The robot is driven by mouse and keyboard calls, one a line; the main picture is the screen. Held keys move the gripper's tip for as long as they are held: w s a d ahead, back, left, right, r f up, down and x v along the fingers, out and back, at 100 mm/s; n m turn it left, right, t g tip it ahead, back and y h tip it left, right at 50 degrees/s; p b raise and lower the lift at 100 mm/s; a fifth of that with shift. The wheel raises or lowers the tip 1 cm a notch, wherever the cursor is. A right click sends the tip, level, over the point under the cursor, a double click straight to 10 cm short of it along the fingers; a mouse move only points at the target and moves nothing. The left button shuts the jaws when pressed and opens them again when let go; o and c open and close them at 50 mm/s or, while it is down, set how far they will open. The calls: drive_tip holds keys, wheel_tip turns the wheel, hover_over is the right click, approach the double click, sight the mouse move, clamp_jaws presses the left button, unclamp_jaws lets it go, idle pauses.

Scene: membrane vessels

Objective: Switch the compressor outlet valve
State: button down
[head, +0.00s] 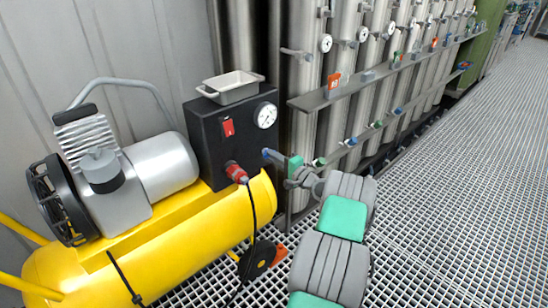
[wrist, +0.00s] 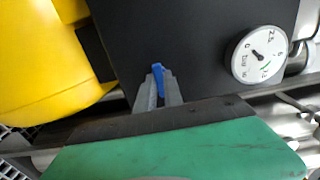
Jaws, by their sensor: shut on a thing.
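The compressor is a yellow tank (head: 150,255) with a grey motor on top and a black control box (head: 205,145) at its right end. The outlet valve's small blue handle (head: 266,153) shows at the right side of the black box in the head view. My gripper (head: 272,157) reaches it from the right. In the wrist view my gripper (wrist: 158,92) has its two grey fingers closed on the blue handle (wrist: 158,77), which sticks up between them in front of the black box. The valve body behind the fingers is hidden.
A round pressure gauge (head: 265,115) and a red switch (head: 228,127) are on the box, with a metal tray (head: 232,86) on top. Steel vessels (head: 345,90) with a grey shelf rail (head: 375,72) stand behind my arm. The grating floor (head: 450,200) to the right is clear.

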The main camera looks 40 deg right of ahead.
idle(0.4)
drive_tip(key=c, duration=1.5)
unclamp_jaws()
drive_tip(key=shift+o, duration=0.2)
drive_tip(key=shift+s, duration=0.1)
drive_tip(key=s+p, duration=0.1)
drive_tip(key=s, duration=0.6)
drive_tip(key=shift+s, duration=0.35)
drive_tip(key=shift+d, duration=0.15)
